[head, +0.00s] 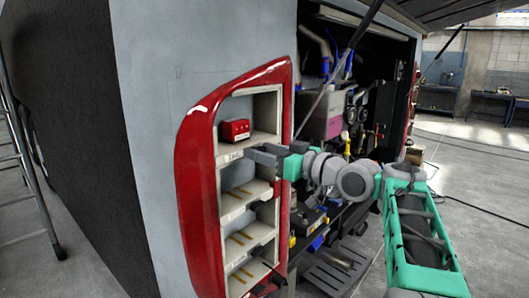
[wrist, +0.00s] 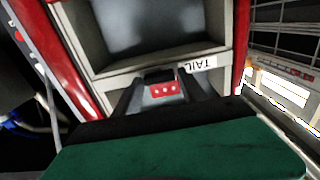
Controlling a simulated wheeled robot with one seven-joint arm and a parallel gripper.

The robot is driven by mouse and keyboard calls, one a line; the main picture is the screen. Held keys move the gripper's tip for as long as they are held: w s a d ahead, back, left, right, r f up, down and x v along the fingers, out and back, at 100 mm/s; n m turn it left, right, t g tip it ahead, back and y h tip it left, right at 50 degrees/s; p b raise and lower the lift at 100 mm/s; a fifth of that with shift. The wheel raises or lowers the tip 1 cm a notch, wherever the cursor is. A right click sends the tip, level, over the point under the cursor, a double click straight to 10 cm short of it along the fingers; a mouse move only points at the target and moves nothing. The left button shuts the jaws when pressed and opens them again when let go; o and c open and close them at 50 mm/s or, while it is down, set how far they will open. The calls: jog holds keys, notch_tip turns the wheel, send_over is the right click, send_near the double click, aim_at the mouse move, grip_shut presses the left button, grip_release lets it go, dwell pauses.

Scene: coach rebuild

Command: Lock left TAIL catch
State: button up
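The top bay of the red-framed panel (head: 186,170) holds a red unit (head: 236,130) with small pale marks. The sill below it carries a TAIL label (head: 231,157), which shows upside down in the wrist view (wrist: 196,63). My gripper (head: 258,153) is at this sill, its dark fingers pointing at the panel. In the wrist view my gripper (wrist: 163,88) has its fingers apart. A small black piece (wrist: 159,75), possibly the catch, and a red face with pale dots show between them. I cannot tell whether the fingers touch it. The catch is not clear in the head view.
More bays with tan strips (head: 241,192) lie below. An open engine compartment (head: 345,110) with hoses and struts is to the right, beside my arm. A ladder (head: 30,165) stands at far left. Open floor (head: 475,200) lies at right.

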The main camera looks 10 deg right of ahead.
jog(key=c, duration=1)
jog(key=shift+f+n+b, duration=0.2)
jog(key=shift+n+b, duration=0.1)
jog(key=shift+b, duration=0.35)
jog(key=shift+s+a+n+b, duration=0.1)
jog(key=shift+a+n+b, duration=0.05)
jog(key=shift+n+b, duration=8.3)
jog(key=shift+n, duration=0.35)
